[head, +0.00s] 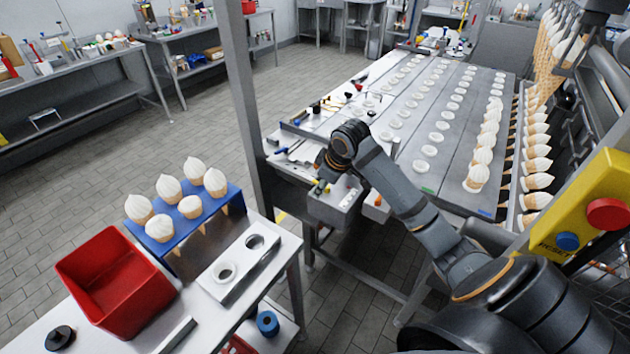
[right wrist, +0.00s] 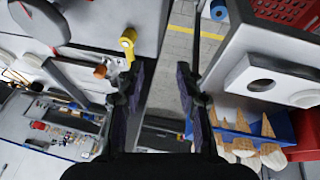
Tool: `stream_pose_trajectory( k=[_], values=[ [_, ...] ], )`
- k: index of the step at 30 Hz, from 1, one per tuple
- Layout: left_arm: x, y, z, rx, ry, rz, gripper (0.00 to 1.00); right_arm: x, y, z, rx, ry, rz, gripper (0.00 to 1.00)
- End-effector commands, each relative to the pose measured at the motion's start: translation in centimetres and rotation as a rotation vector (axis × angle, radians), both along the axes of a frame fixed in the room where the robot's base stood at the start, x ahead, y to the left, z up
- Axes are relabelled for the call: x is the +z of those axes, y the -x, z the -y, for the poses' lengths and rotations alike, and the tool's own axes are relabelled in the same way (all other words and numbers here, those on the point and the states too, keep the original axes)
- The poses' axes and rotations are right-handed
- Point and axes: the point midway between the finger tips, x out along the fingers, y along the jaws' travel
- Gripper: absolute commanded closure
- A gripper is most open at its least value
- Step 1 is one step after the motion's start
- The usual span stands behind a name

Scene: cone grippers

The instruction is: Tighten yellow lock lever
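The yellow lock lever (right wrist: 128,42) shows in the right wrist view at the upper left, on a pale grey housing. My right gripper (right wrist: 166,88) is open and empty. Its left finger is just below and beside the lever in the picture; I cannot tell whether they touch. In the head view my right arm reaches to the box and its wrist partly hides the gripper. My left gripper is not in view.
A table with a red bin (head: 117,285), a blue cone rack (head: 190,222) and a white plate with holes (head: 238,266) stands at the left. A grey post (head: 243,100) rises between the tables. A yellow panel (head: 590,190) with a red button is at the right.

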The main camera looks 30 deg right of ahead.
Motion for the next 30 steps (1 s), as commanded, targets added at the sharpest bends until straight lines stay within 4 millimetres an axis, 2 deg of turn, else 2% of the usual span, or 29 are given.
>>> stream_pose_trajectory(
  k=[1, 3, 6, 11, 16, 24, 30],
  values=[
    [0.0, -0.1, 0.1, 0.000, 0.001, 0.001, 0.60, 1.4, -0.7, 0.9, 0.002, 0.004, 0.010, 0.64],
    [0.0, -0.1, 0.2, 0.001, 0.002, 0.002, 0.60, 2.8, -1.3, 1.8, 0.008, 0.003, 0.016, 0.64],
    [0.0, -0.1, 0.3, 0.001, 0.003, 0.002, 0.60, 4.2, -1.8, 2.7, 0.014, 0.001, 0.024, 0.64],
    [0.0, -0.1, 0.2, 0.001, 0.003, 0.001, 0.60, 4.4, -2.0, 2.8, 0.016, -0.002, 0.023, 0.64],
    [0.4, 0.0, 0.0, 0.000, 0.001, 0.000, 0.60, 2.6, -2.8, 2.7, 0.014, -0.007, 0.022, 0.64],
    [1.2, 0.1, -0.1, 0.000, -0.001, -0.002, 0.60, -2.6, -5.1, 2.5, 0.015, -0.005, 0.022, 0.64],
    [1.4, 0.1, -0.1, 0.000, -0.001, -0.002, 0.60, -4.7, -6.2, 2.6, 0.014, -0.002, 0.024, 0.64]
  ],
)
